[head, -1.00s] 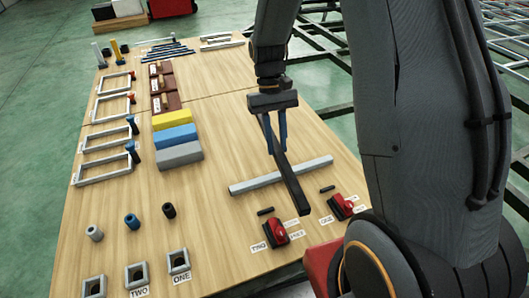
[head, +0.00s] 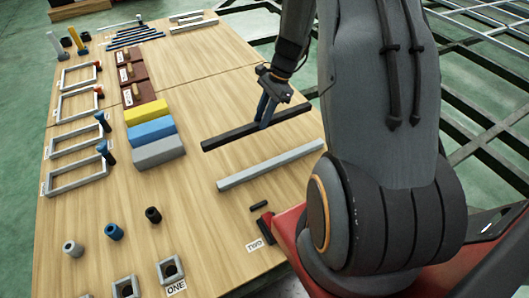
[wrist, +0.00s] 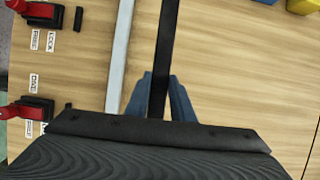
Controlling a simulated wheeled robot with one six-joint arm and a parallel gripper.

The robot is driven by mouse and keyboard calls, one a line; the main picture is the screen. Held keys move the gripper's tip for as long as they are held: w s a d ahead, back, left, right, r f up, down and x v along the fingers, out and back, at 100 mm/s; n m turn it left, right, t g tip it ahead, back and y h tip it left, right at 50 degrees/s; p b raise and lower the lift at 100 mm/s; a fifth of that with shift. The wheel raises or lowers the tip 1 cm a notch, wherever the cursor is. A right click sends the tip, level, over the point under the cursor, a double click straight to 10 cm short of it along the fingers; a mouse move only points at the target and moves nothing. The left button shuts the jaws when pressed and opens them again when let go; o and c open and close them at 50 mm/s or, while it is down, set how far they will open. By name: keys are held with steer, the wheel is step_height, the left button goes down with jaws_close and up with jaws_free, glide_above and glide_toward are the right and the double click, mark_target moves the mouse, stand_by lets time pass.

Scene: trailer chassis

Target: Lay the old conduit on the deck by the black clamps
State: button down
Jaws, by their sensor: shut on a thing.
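A long dark bar (head: 232,136), which looks like the old conduit, is held in my gripper (head: 265,112). The blue fingers are shut around its middle. The bar lies level, low over the wooden deck; I cannot tell whether it touches. In the wrist view the bar (wrist: 165,45) runs between the fingers (wrist: 159,98). A pale grey bar (head: 270,165) lies nearly parallel to it, apart, on the near side. Red-handled clamps with black parts (wrist: 28,108) stand at the left of the wrist view; no wholly black clamps can be made out.
Yellow, blue and grey blocks (head: 158,150) stand left of the dark bar. Pale frames (head: 75,138) line the deck's left edge, and thin blue bars (head: 135,37) lie at the back. Small cylinders (head: 113,231) stand near the front. Bare deck lies around the bars.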

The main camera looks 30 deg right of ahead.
step_height(320, 180, down, 10)
steer(key=shift+b, duration=0.7)
steer(key=c, duration=1.5)
jaws_free()
steer(key=shift+f, duration=0.1)
steer(key=shift+c, duration=0.2)
